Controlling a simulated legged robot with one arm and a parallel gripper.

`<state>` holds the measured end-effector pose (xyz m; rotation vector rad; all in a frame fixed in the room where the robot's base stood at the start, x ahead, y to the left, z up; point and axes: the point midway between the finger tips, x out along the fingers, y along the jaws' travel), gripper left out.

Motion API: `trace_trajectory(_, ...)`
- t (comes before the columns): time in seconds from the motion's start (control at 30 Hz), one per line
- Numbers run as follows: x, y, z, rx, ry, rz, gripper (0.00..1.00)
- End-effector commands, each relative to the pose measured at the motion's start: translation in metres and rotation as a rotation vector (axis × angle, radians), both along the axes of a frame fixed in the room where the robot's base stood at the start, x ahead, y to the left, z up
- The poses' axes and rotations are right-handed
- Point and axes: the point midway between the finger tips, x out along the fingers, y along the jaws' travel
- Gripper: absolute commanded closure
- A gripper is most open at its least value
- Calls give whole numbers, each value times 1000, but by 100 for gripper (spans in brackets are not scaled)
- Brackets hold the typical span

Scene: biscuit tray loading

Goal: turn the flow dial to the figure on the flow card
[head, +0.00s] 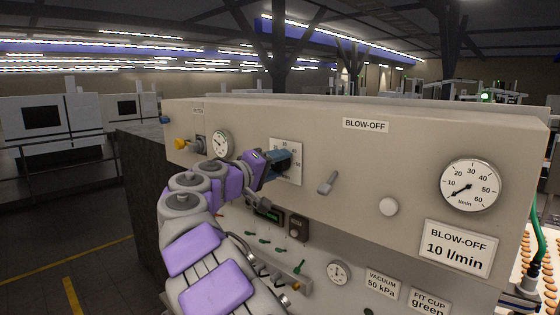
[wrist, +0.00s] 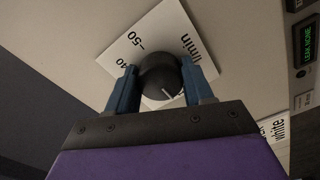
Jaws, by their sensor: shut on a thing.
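The flow dial is a round black knob (wrist: 158,78) on a white scale plate (wrist: 186,25), which also shows in the head view (head: 292,143). My gripper (wrist: 162,72) is shut on the knob, one blue finger on each side. The flow card (head: 456,248) reads "BLOW-OFF 10 l/min".
A small gauge (head: 220,144) and yellow knob (head: 182,145) are to the left. Cards for vacuum (head: 381,286) and fit cup (head: 429,302) sit below.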

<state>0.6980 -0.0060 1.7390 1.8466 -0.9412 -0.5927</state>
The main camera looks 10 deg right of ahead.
Motion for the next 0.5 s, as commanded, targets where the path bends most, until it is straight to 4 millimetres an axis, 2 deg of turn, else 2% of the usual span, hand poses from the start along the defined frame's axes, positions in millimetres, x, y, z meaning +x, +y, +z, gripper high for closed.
trace_trajectory(0.47, 2, 4, -6, -6, 21, 5, 79)
trace_trajectory(0.5, 2, 4, -6, -6, 21, 5, 47)
